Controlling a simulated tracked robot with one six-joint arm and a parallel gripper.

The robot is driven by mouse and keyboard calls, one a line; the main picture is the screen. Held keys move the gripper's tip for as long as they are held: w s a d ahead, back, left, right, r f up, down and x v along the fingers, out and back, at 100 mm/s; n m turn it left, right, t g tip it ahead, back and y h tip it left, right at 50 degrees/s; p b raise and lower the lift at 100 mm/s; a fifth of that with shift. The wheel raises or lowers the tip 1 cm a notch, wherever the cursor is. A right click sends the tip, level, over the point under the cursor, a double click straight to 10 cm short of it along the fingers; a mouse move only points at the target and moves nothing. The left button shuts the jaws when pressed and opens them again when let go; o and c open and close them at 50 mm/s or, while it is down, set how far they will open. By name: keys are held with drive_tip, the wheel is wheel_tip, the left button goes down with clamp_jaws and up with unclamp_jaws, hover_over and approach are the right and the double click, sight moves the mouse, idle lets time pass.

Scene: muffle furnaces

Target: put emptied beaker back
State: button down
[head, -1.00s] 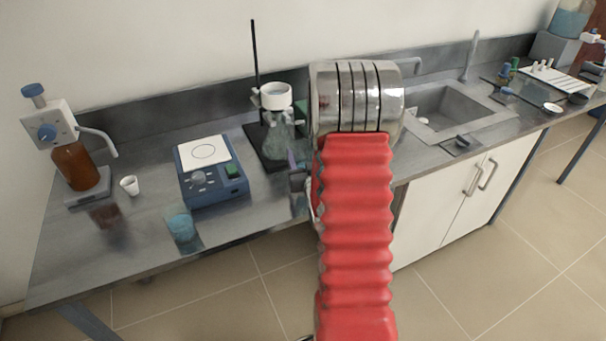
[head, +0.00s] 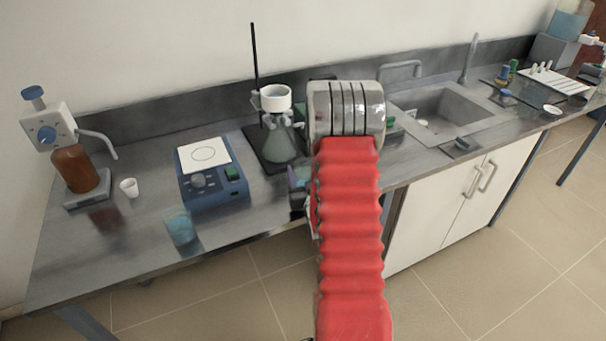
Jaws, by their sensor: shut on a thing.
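My red sleeved arm with its metal-banded joint rises through the middle of the head view and hides my gripper. A small dark piece with a purple edge shows just left of the arm at the bench front; I cannot tell whether it is part of my wrist or gripper. No beaker can be made out in a grip. A small blue-tinted beaker (head: 180,228) stands on the bench near the front edge, left of my arm. I cannot tell whether it is the task's beaker.
On the grey bench (head: 130,255) stand a bottle-top dispenser on a brown bottle (head: 76,168), a white cup (head: 129,187), a blue hotplate (head: 213,191) and a filter flask (head: 279,143) by a stand. A sink (head: 447,110) lies right of my arm.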

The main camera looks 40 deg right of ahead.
drive_tip(key=shift+f, duration=0.35)
drive_tip(key=shift+f, duration=0.15)
drive_tip(key=c, duration=0.7)
unclamp_jaws()
drive_tip(key=shift+c, duration=0.2)
drive_tip(key=shift+a, duration=0.1)
